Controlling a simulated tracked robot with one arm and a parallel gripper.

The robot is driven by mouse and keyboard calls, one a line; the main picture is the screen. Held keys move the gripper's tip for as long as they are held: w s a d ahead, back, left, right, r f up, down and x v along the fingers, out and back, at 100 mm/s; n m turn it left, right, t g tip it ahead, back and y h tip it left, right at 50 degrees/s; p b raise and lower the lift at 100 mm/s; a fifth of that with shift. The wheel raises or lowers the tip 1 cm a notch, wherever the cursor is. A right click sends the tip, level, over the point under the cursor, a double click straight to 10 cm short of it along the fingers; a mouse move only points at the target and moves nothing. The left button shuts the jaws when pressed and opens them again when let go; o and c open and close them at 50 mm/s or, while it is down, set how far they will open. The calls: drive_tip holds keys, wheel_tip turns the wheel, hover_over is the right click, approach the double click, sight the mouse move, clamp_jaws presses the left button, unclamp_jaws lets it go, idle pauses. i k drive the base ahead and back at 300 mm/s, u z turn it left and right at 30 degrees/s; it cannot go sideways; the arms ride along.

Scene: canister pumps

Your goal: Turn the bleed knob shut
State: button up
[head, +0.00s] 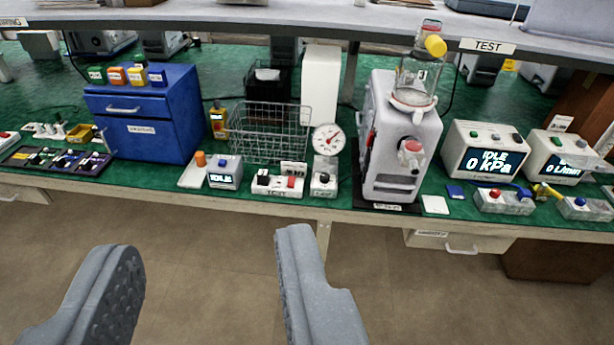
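My gripper (210,250) is open and empty in the foreground, its two grey fingers wide apart over the floor in front of the bench. A grey canister pump (378,125) stands on the bench right of centre, with a clear jar (415,80) on top. A red-and-white knob (411,150) is on the pump's front. A small block with a dark knob (323,178) sits left of the pump, below a round dial gauge (328,139). I cannot tell which of these is the bleed knob, or its turn position. My gripper is apart from both.
A blue drawer cabinet (165,125) and a wire basket (270,133) stand to the left. A switch box (278,184) is beside the gauge block. Two display boxes (484,150) (558,157) stand right. A shelf (280,17) overhangs the bench. Floor in front is clear.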

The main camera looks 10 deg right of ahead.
sight(324, 178)
drive_tip(key=u, duration=0.05)
drive_tip(key=i, duration=1)
drive_tip(key=z, duration=0.05)
